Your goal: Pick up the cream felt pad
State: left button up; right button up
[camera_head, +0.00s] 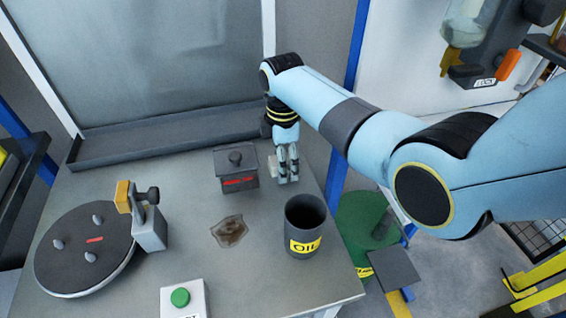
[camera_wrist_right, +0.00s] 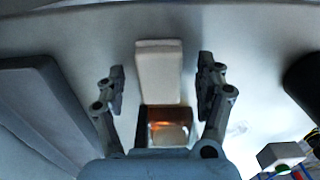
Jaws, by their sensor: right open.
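The cream felt pad (camera_wrist_right: 158,72) lies on the table, between and just beyond my right fingers in the right wrist view. In the head view its pale edge (camera_head: 272,165) shows just left of the fingers; the rest is hidden. My right gripper (camera_head: 288,172) points down beside it, behind the oil can. In the right wrist view the right gripper (camera_wrist_right: 160,88) is open, with one finger on each side of the pad and a gap to both. A shiny amber patch (camera_wrist_right: 168,128) shows nearer the palm; I cannot tell what it is. My left gripper is not in view.
A dark lidded box (camera_head: 236,170) stands left of the gripper. An open oil can (camera_head: 304,230) stands in front.

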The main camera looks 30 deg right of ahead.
jog(key=shift+c, duration=0.6)
jog(key=c, duration=1.1)
jog(key=shift+o, duration=0.2)
